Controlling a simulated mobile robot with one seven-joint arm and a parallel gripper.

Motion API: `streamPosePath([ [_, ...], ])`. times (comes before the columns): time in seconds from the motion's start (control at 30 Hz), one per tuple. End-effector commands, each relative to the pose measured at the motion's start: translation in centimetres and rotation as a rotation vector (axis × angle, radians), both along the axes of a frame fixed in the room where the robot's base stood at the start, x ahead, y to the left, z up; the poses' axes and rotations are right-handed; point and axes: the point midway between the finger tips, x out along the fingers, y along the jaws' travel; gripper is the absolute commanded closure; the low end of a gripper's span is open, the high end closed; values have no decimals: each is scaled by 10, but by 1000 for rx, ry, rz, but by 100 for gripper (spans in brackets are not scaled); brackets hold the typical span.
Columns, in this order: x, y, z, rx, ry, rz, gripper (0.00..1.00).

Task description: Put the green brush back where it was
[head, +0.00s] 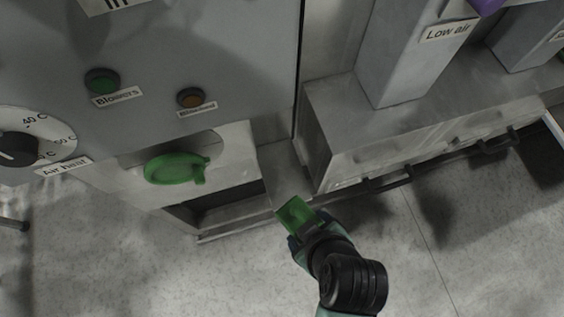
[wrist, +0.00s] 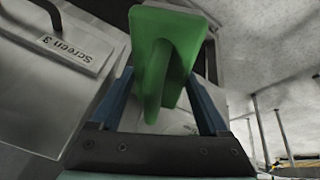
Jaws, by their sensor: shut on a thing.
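The green brush (head: 295,212) is held out in front of my gripper (head: 304,232), just below the edge of the grey machine in the head view. In the wrist view the green brush (wrist: 168,45) stands between the two blue fingers of my gripper (wrist: 165,100), with a flat face and a narrower part running down between the fingers. My gripper is shut on it. The fingertips are partly hidden by the brush. I cannot tell which spot the brush came from.
A green oval piece with a stub (head: 176,168) is on the machine front, above a dark open recess (head: 225,203). Dark handles (head: 430,165) line the right side. The floor (head: 440,250) is clear.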

Motion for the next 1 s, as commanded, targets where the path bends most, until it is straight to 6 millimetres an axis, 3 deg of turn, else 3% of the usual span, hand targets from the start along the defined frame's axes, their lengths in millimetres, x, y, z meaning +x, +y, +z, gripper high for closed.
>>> streamPosePath([
  [0.03, 15, 5, 6, 1, -6, 5, 74],
  [0.4, 103, 34, 6, 0, -4, 2, 74],
  [0.63, 149, 49, 5, 0, -1, 0, 74],
  [0.73, 143, 47, -19, 0, 6, -2, 74],
  [1.0, 143, 47, -40, 0, 2, -2, 74],
])
